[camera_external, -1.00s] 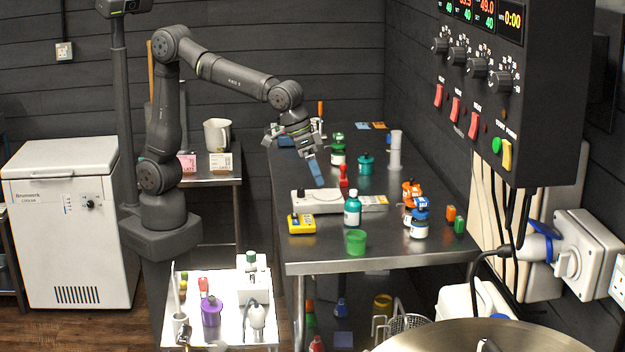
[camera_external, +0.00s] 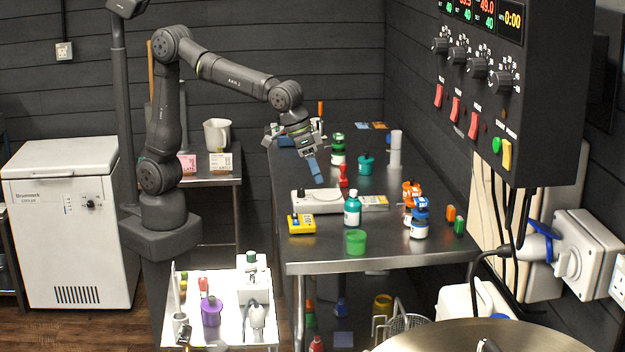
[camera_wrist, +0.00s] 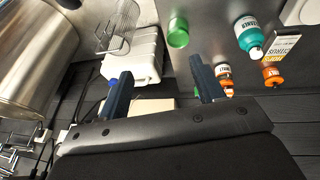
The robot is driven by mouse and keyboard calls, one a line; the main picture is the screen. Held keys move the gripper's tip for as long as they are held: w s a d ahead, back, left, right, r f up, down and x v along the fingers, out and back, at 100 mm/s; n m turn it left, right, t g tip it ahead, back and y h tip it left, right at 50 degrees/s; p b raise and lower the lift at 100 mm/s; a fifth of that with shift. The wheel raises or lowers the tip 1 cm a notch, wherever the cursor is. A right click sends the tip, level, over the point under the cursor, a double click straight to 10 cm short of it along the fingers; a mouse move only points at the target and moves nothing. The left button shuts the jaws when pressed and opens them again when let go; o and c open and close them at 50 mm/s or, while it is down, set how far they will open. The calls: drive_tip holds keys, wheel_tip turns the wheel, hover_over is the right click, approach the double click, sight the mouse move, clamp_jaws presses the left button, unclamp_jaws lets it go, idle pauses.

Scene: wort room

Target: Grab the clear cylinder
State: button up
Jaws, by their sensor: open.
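A tall, pale translucent cylinder (camera_external: 395,150) stands upright on the far right part of the steel bench, by the dark wall.
Near the cylinder stand a teal bottle (camera_external: 365,163) and a green-capped bottle (camera_external: 338,150). A control panel (camera_external: 480,70) overhangs the right side.

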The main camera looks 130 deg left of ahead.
drive_tip(key=a+r+n+y, duration=0.1)
drive_tip(key=a+y, duration=0.1)
drive_tip(key=a, duration=3.1)
drive_tip(key=s+a+n+y, duration=0.1)
drive_tip(key=s+a, duration=1)
drive_tip(key=a, duration=0.4)
drive_tip(key=s+a+y, duration=0.1)
drive_tip(key=s+a, duration=1)
drive_tip(key=a, duration=0.4)
hover_over(396, 141)
drive_tip(key=s, duration=0.3)
wheel_tip(396, 141, down, 9)
drive_tip(key=shift+g, duration=0.3)
drive_tip(key=shift+d+f+x, duration=0.1)
drive_tip(key=shift+d+x, duration=0.1)
drive_tip(key=shift+x, duration=0.9)
drive_tip(key=shift+d+f+x, duration=0.1)
drive_tip(key=shift+d+x, duration=0.1)
drive_tip(key=shift+x, duration=0.85)
drive_tip(key=shift+d+f+x, duration=0.1)
drive_tip(key=shift+d+x, duration=0.1)
drive_tip(key=shift+x, duration=0.9)
